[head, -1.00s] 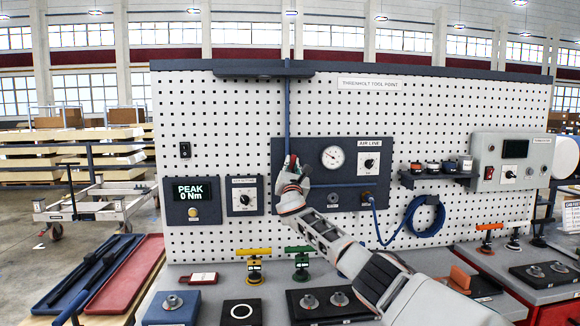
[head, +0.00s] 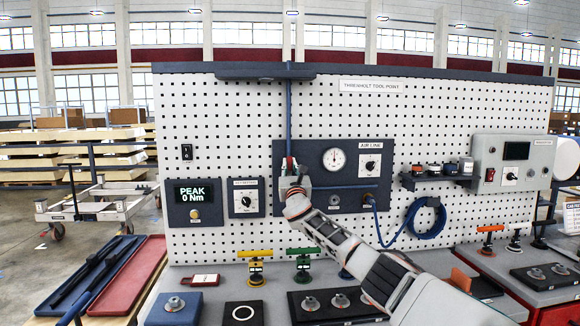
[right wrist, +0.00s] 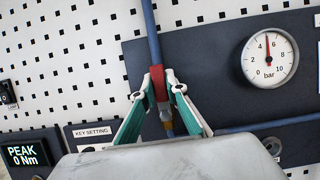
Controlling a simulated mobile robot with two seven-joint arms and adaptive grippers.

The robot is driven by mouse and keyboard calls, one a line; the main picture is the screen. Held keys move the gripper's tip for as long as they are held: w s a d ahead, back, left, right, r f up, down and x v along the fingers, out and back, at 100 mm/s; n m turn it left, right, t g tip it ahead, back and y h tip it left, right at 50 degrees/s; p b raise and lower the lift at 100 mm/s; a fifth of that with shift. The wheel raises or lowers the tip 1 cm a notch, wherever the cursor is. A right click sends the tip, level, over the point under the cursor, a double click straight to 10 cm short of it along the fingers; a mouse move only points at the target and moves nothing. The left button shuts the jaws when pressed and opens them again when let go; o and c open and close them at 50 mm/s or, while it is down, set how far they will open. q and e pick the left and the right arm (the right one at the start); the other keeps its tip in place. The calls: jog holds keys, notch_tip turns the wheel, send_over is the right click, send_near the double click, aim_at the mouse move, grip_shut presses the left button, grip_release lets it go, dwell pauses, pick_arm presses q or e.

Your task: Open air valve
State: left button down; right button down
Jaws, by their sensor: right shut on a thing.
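The air valve's red handle (right wrist: 159,82) stands upright in the right wrist view, in line with the blue air pipe (right wrist: 151,30). A brass fitting (right wrist: 167,116) shows just below it. My right gripper (right wrist: 160,84) is shut on the red handle, with one finger on each side. In the head view my right gripper (head: 291,172) is at the left part of the dark AIR LINE panel (head: 310,152) and hides most of the valve. The pressure gauge (right wrist: 269,58) has its red needle pointing up, between 4 and 6 bar. My left gripper is not in view.
A PEAK display (head: 194,193) and a key-setting box (head: 245,198) are left of the panel. A blue hose coil (head: 425,216) hangs to the right. Yellow and green T-handled tools (head: 255,265) stand on the bench below, beside several dark fixtures.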

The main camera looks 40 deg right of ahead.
jog(key=shift+f, duration=0.15)
jog(key=c, duration=2)
grip_release()
jog(key=shift+a, duration=0.1)
jog(key=shift+v, duration=0.9)
jog(key=v, duration=1)
